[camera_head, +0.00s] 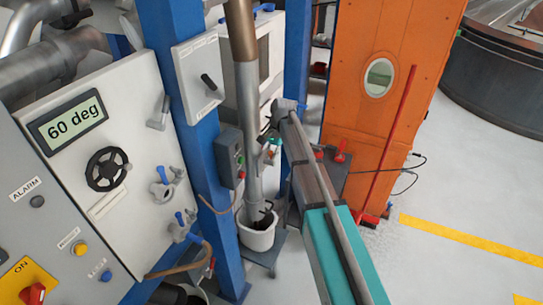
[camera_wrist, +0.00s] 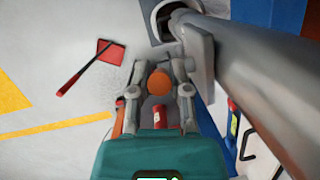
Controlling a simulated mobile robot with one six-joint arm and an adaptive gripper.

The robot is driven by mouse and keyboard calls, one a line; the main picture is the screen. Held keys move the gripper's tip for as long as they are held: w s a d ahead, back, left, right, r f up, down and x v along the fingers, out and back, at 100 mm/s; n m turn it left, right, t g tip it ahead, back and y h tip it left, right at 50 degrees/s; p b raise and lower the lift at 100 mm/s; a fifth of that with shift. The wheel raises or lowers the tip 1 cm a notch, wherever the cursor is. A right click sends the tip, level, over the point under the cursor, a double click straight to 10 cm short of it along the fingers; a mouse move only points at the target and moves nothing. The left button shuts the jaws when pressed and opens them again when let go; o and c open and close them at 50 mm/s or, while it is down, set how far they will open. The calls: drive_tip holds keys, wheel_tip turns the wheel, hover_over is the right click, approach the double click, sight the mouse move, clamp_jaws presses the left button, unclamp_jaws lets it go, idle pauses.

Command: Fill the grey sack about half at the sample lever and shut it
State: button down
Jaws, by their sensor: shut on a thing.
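My gripper (camera_wrist: 158,84) points down beside the thick grey pipe (camera_wrist: 240,70). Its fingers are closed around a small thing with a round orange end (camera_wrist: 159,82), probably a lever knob. A red part (camera_wrist: 160,116) shows just below that in the picture. A grey plate (camera_wrist: 201,58) stands off the pipe, close to the right finger. In the head view the gripper (camera_head: 266,152) is small and partly hidden against the pipe (camera_head: 249,130). I cannot make out a grey sack in either view.
A pale bucket (camera_head: 258,238) with dark contents stands under the pipe. A blue post (camera_head: 186,100) and the control panel (camera_head: 110,150) reading 60 deg are left. An orange cabinet (camera_head: 365,120) and a red broom (camera_head: 388,150) are right. The floor at right is clear.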

drive_tip(key=shift+w+d, duration=0.1)
drive_tip(key=shift+w, duration=0.05)
drive_tip(key=c, duration=0.6)
unclamp_jaws()
drive_tip(key=shift+c, duration=0.2)
drive_tip(key=shift+o, duration=0.4)
